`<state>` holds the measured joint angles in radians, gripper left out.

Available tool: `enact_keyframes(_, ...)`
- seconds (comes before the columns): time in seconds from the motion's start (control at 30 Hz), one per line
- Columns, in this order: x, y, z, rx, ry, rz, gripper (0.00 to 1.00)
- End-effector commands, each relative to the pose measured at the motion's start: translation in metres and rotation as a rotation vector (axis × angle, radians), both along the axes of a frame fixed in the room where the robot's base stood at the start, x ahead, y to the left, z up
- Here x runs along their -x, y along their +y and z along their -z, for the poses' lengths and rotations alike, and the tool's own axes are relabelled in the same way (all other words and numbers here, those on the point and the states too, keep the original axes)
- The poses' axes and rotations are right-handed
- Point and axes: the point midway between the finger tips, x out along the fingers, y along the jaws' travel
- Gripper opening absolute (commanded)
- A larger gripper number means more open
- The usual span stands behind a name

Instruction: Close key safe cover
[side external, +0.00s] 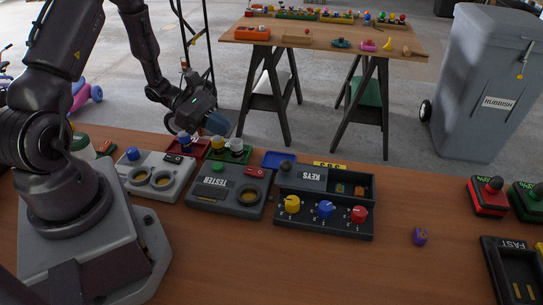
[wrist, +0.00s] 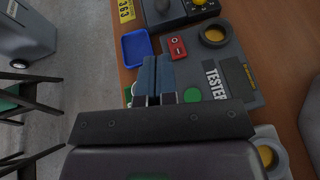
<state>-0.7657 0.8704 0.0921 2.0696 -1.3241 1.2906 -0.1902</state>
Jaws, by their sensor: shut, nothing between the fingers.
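The dark key safe (side external: 325,222) stands on the bench right of centre in the side view, with yellow, blue and red knobs on its front. Its cover (side external: 307,179), marked KEYS and with a round dark knob (side external: 287,167), lies over the left part of the top. The right part (side external: 352,187) is open and shows small items inside. In the wrist view only an edge of the safe (wrist: 176,17) shows at the top. My gripper (side external: 216,123) is shut and empty, above the back of the bench, left of the safe and apart from it.
The grey tester (side external: 228,194) stands left of the safe. A blue tray (side external: 277,159) lies behind the safe; it also shows in the wrist view (wrist: 136,48). Bench right of the safe is mostly free around a purple object (side external: 420,236).

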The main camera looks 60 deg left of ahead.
Motion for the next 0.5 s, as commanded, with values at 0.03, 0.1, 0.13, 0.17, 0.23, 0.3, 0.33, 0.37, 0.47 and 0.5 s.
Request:
enact_keyframes(0.03,-0.002,-0.004,0.002,0.005,0.004,0.004,0.00)
enact_keyframes(0.1,-0.006,-0.012,0.005,0.006,0.005,0.007,0.00)
enact_keyframes(0.13,-0.009,-0.015,0.007,0.005,0.004,0.008,0.00)
enact_keyframes(0.17,-0.011,-0.020,0.009,0.006,0.004,0.009,0.00)
enact_keyframes(0.23,-0.019,-0.030,0.015,0.005,0.005,0.010,0.00)
enact_keyframes(0.3,-0.027,-0.042,0.021,0.005,0.006,0.011,0.00)
enact_keyframes(0.33,-0.031,-0.047,0.023,0.004,0.006,0.011,0.00)
enact_keyframes(0.37,-0.035,-0.052,0.026,0.005,0.006,0.011,0.00)
enact_keyframes(0.47,-0.046,-0.068,0.034,0.004,0.006,0.011,0.00)
enact_keyframes(0.5,-0.050,-0.074,0.037,0.003,0.005,0.012,0.00)
